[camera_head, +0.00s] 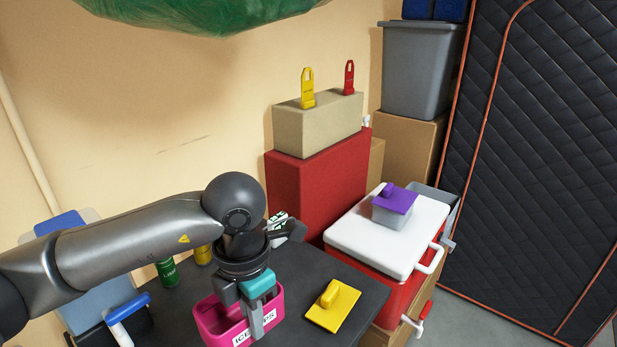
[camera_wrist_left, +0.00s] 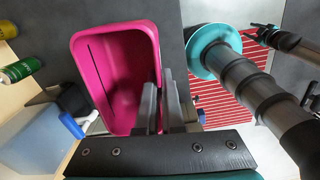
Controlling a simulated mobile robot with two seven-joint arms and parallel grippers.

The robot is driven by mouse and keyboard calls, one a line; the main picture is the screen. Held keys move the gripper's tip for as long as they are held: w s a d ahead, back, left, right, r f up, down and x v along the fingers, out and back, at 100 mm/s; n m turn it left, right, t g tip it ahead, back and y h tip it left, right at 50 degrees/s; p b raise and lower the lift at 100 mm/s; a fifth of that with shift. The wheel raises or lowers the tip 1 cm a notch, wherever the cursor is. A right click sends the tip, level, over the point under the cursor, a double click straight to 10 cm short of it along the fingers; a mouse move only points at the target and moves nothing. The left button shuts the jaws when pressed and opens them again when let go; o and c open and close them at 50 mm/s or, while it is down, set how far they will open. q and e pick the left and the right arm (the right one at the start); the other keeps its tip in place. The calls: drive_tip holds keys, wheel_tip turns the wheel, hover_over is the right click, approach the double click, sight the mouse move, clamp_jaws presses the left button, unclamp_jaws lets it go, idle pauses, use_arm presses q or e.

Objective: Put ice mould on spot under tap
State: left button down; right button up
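The pink open bin (camera_head: 212,324), labelled "ICE" with the rest partly covered, is at the front of the dark table. It also shows in the left wrist view (camera_wrist_left: 105,75), empty inside. I cannot tell whether it is the ice mould. My left gripper (camera_head: 257,322) points down at the bin's labelled wall. In the left wrist view its fingers (camera_wrist_left: 160,105) lie close on both sides of that wall and appear shut on it. A small red and white fitting (camera_head: 414,325) sits low by the cooler.
A yellow lid (camera_head: 340,306) lies on the table (camera_head: 340,265) right of the bin. Green (camera_head: 167,272) and yellow (camera_head: 203,255) cans stand behind. The white-topped red cooler (camera_head: 385,235) carries a purple-lidded box (camera_head: 395,205).

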sight(201, 323)
use_arm(q)
drive_tip(key=m, duration=0.1)
drive_tip(key=a+m, duration=0.1)
drive_tip(key=m, duration=0.2)
drive_tip(key=shift+s+a+r+m, duration=0.15)
drive_tip(key=shift+s+r+m, duration=0.05)
drive_tip(key=shift+r+m, duration=0.15)
drive_tip(key=m, duration=0.3)
drive_tip(key=shift+s+a+r, duration=0.15)
drive_tip(key=shift+a+r, duration=0.05)
drive_tip(key=shift+a, duration=0.15)
drive_tip(key=m, duration=0.2)
drive_tip(key=a+m, duration=0.1)
drive_tip(key=m, duration=0.3)
drive_tip(key=shift+s+a+r, duration=0.25)
drive_tip(key=shift+s+r, duration=0.1)
drive_tip(key=shift+r, duration=0.05)
drive_tip(key=m, duration=0.2)
drive_tip(key=a+m, duration=0.1)
drive_tip(key=m, duration=0.3)
drive_tip(key=shift+s+a+r, duration=0.2)
drive_tip(key=shift+s+r, duration=0.2)
drive_tip(key=m, duration=0.2)
drive_tip(key=a+m, duration=0.1)
drive_tip(key=m, duration=0.2)
drive_tip(key=s+m, duration=0.1)
drive_tip(key=m, duration=0.1)
drive_tip(key=shift+a+r, duration=0.2)
drive_tip(key=shift+r, duration=0.2)
